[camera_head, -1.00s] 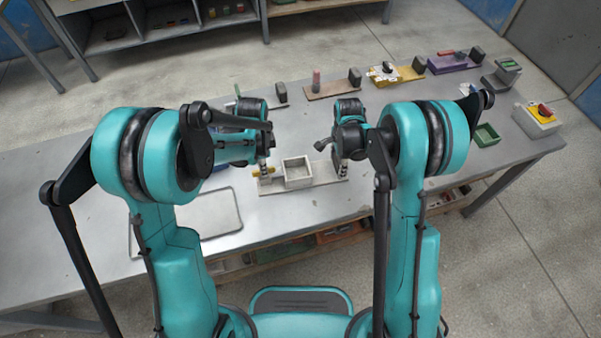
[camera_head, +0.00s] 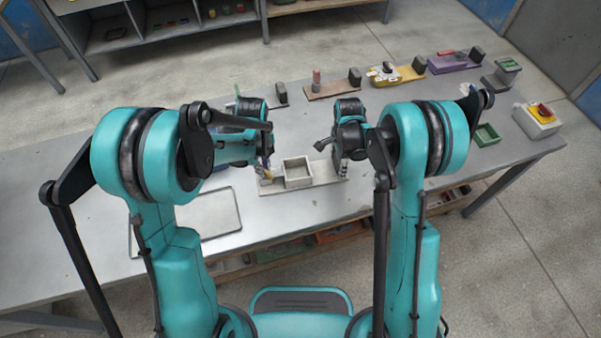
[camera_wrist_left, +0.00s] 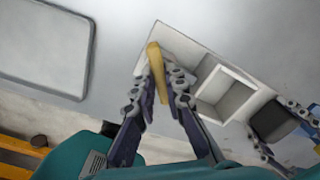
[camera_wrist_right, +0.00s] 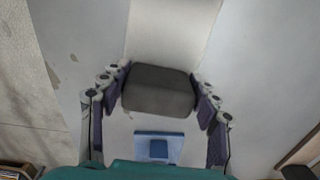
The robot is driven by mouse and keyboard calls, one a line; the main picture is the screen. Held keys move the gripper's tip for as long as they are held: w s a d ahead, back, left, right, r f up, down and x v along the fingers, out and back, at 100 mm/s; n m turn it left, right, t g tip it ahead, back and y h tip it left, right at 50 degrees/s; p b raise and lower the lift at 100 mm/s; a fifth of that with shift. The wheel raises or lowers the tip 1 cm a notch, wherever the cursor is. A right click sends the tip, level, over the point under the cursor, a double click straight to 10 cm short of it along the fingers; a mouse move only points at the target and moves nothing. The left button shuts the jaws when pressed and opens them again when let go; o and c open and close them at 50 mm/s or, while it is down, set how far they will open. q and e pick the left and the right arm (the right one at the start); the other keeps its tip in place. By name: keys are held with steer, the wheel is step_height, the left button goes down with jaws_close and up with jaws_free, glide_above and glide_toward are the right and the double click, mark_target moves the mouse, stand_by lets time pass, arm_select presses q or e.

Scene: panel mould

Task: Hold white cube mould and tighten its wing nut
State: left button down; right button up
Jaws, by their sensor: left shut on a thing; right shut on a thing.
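The white cube mould (camera_head: 322,173) lies on the bench, a pale board carrying a square open box (camera_head: 297,171). The box also shows in the left wrist view (camera_wrist_left: 224,88). A yellow wing nut (camera_wrist_left: 155,62) is at the board's left end. My left gripper (camera_head: 267,168) is shut on the wing nut, which sits between its fingers in the left wrist view. My right gripper (camera_head: 344,168) is at the board's right end. In the right wrist view it is shut on the mould's dark grey block (camera_wrist_right: 158,90), a finger on each side.
A flat grey tray (camera_head: 213,213) lies left of the mould. Behind stand a brown mould (camera_head: 330,90), a yellow one (camera_head: 408,75) and a purple one (camera_head: 452,64).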

arm_select(q)
steer(key=m, duration=0.5)
steer(key=shift+m, duration=0.7)
steer(key=c, duration=1.6)
jaws_free()
steer(key=shift+o, duration=0.2)
step_height(320, 180, up, 12)
